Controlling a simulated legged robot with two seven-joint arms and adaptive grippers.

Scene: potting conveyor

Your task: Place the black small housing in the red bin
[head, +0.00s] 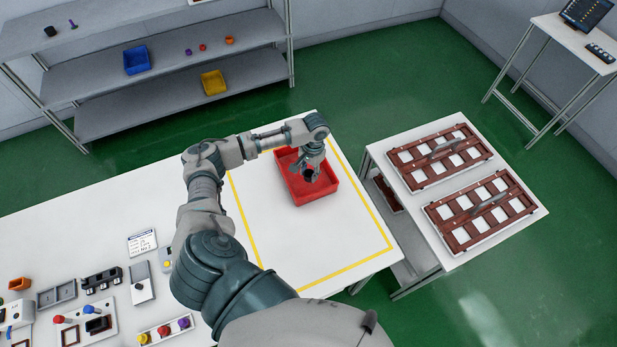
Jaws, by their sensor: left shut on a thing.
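The red bin (325,194) stands on the white table inside a yellow taped outline. My left gripper (311,177) reaches over the bin from the left, pointing down, with its fingertips over the bin's interior. It is shut on a small black object (308,174), which looks like the black small housing; little of it shows between the fingers. I cannot tell whether the housing touches the bin floor. My right gripper is not in view.
Several parts, trays and a black housing-like row (102,280) lie at the table's left. A side table (537,213) with brown framed panels stands to the right. Shelves (180,96) with a blue bin (137,61) and yellow bin (213,83) stand behind. The taped area in front of the red bin is clear.

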